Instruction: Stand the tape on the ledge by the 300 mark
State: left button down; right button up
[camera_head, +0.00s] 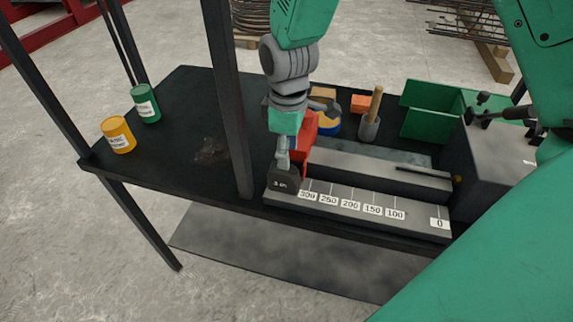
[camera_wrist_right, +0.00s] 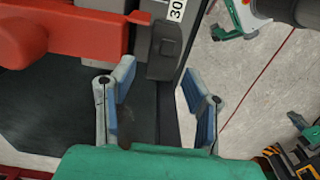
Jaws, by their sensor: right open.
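The tape (camera_head: 284,180), a dark grey case with a small white marking, stands at the left end of the grey ledge (camera_head: 345,203), beside the 300 mark (camera_head: 307,197). In the right wrist view the tape (camera_wrist_right: 165,48) is just beyond my fingertips, near the partly visible 300 label (camera_wrist_right: 177,9). My right gripper (camera_head: 283,165) is right above and behind the tape. Its two blue-grey fingers (camera_wrist_right: 160,78) are spread apart with nothing held between them. My left gripper is not in view.
A red tool (camera_head: 306,140) is close behind my right gripper. A dark post (camera_head: 229,100) rises just left. Yellow (camera_head: 118,135) and green (camera_head: 146,104) cans stand at the table's left.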

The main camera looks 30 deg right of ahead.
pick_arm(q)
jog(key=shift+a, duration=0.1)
pick_arm(e)
jog(key=shift+a+r, duration=0.1)
jog(key=shift+r, duration=2.85)
jog(key=shift+a, duration=0.1)
